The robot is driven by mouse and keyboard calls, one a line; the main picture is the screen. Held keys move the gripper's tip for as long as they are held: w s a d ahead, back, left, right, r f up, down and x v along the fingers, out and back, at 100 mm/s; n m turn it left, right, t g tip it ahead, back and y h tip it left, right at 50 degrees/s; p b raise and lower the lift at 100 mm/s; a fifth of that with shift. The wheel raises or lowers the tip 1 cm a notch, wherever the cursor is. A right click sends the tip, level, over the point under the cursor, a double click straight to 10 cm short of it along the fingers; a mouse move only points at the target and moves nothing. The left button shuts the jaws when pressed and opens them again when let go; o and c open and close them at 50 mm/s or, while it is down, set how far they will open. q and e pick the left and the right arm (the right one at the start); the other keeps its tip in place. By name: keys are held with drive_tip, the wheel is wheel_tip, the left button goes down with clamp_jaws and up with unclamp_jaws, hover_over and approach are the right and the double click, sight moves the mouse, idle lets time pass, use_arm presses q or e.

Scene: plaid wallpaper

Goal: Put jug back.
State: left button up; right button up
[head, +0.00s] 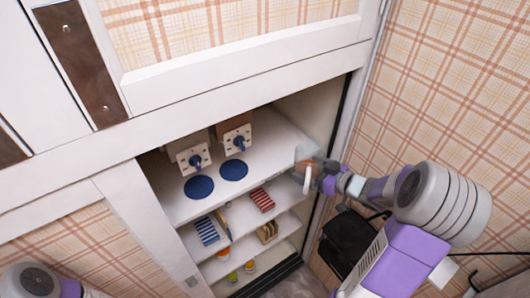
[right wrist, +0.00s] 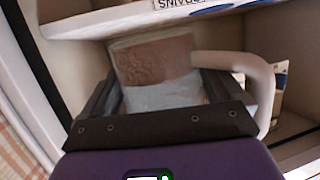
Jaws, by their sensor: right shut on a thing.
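A clear jug with a white handle (head: 307,180) is at the right side of the open cabinet, by the right end of its top shelf (head: 265,180). My right gripper (head: 318,172) is shut on it. In the right wrist view the jug (right wrist: 150,62) sits between the two dark fingers, its pale handle (right wrist: 265,90) curving out to the right. Two dispensers with blue taps (head: 194,160) (head: 238,142) stand on the top shelf, with round blue mats (head: 199,187) (head: 233,170) in front of them. Of my left arm, only a part shows at the lower left; its gripper is out of view.
Lower shelves hold a blue striped box (head: 206,231), a red striped box (head: 262,200), a wooden rack (head: 267,233) and small cups (head: 249,267). The cabinet's right frame (head: 335,150) is close to my right gripper. The top shelf's right part is bare.

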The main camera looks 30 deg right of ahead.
sight(295, 158)
drive_tip(key=w+a, duration=0.1)
drive_tip(key=w, duration=0.4)
drive_tip(key=w+a, duration=0.2)
drive_tip(key=w, duration=0.4)
drive_tip(key=w+a+b, duration=0.1)
drive_tip(key=w, duration=0.5)
drive_tip(key=shift+a+r, duration=0.1)
drive_tip(key=shift+a, duration=0.3)
drive_tip(key=shift+f+b, duration=0.55)
drive_tip(key=shift+f, duration=1.2)
drive_tip(key=shift+f, duration=0.1)
drive_tip(key=o, duration=1)
drive_tip(key=shift+f, duration=0.1)
drive_tip(key=shift+c, duration=0.2)
drive_tip(key=shift+r, duration=0.3)
drive_tip(key=p+v, duration=0.1)
drive_tip(key=v, duration=1.1)
drive_tip(key=shift+s+f, duration=0.1)
drive_tip(key=shift+f, duration=0.05)
